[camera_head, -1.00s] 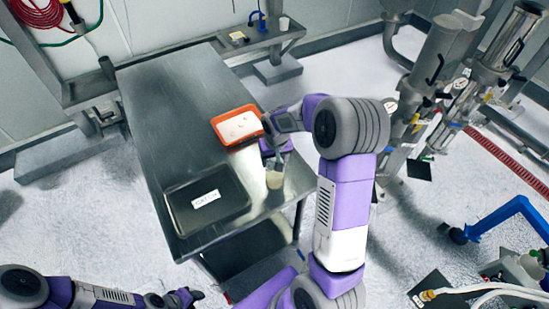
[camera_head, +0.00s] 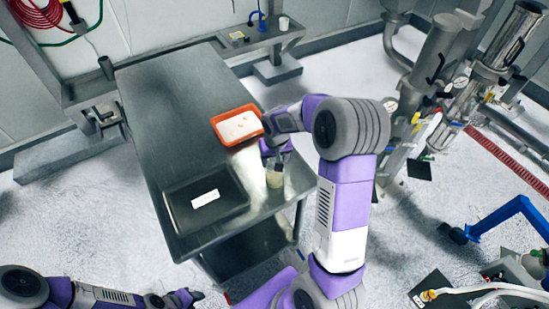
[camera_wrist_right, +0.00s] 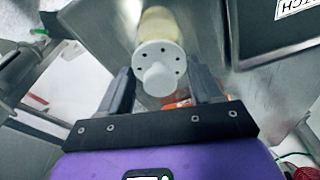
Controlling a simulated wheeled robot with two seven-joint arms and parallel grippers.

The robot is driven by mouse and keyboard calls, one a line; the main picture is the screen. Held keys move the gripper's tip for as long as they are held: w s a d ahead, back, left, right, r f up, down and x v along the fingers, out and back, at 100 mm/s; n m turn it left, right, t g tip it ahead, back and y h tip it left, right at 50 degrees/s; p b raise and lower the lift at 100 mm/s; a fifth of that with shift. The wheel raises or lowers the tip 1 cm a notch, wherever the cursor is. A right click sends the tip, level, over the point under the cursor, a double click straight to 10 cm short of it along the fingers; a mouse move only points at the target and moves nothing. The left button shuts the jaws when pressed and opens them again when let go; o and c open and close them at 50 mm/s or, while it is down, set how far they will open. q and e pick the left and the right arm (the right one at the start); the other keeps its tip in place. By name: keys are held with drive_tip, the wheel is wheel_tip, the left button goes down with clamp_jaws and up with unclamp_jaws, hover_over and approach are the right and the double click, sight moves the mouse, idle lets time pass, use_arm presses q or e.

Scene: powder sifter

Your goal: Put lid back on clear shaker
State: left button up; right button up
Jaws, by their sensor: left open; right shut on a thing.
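The clear shaker (camera_head: 275,178), with pale contents, stands upright near the right edge of the steel table. In the right wrist view its pale body (camera_wrist_right: 160,27) shows just beyond the lid. The white lid (camera_wrist_right: 160,62) is round with small holes and a knob. My right gripper (camera_wrist_right: 162,76) is shut on the lid, one finger on each side. In the head view the right gripper (camera_head: 277,158) is at the top of the shaker, and the lid is hidden. I cannot tell whether the lid is fully seated. My left gripper (camera_head: 190,297) is open and empty, away from the table.
An orange tray (camera_head: 216,122) of white powder sits on the steel table (camera_head: 165,110) behind the shaker. A dark, labelled container (camera_head: 178,220) lies to the left of the shaker. The table's back left is clear.

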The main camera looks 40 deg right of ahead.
drive_tip(key=shift+f, duration=0.1)
idle(0.6)
drive_tip(key=o, duration=1.1)
drive_tip(key=shift+o, duration=0.5)
drive_tip(key=shift+r+p, duration=2.4)
drive_tip(key=shift+r, duration=1.2)
clamp_jaws()
